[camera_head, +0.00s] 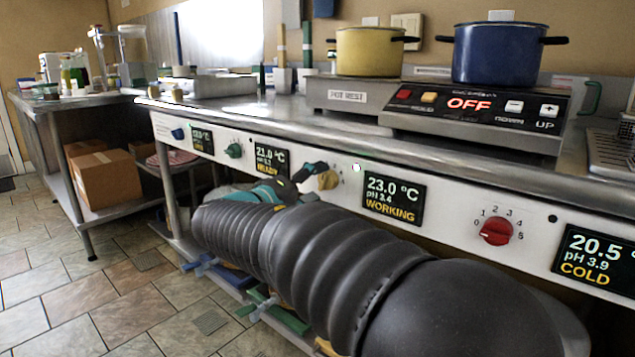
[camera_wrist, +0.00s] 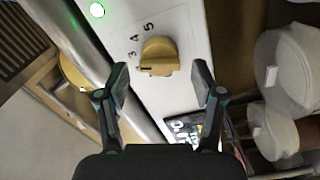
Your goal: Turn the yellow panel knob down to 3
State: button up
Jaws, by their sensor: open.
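The yellow knob (camera_wrist: 160,55) sits on the white panel (camera_wrist: 185,22) in the wrist view, with the printed numbers 3, 4 and 5 visible at its upper left. A short dark mark shows on its lower left side; I cannot tell which number it points at. My gripper (camera_wrist: 160,78) is open, with one finger to each side of the knob and a gap at both sides. In the head view the yellow knob (camera_head: 328,180) is partly hidden by my gripper (camera_head: 310,172), which is close in front of the panel.
A display reading 23.0 °C, WORKING (camera_head: 393,199) is right of the yellow knob. A red knob (camera_head: 496,231) is further right; a green knob (camera_head: 234,151) and a blue knob (camera_head: 178,134) are left. White lidded buckets (camera_wrist: 290,70) stand at the right of the wrist view.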

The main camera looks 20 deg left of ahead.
jog(key=v, duration=1)
jog(key=shift+s+a, duration=0.1)
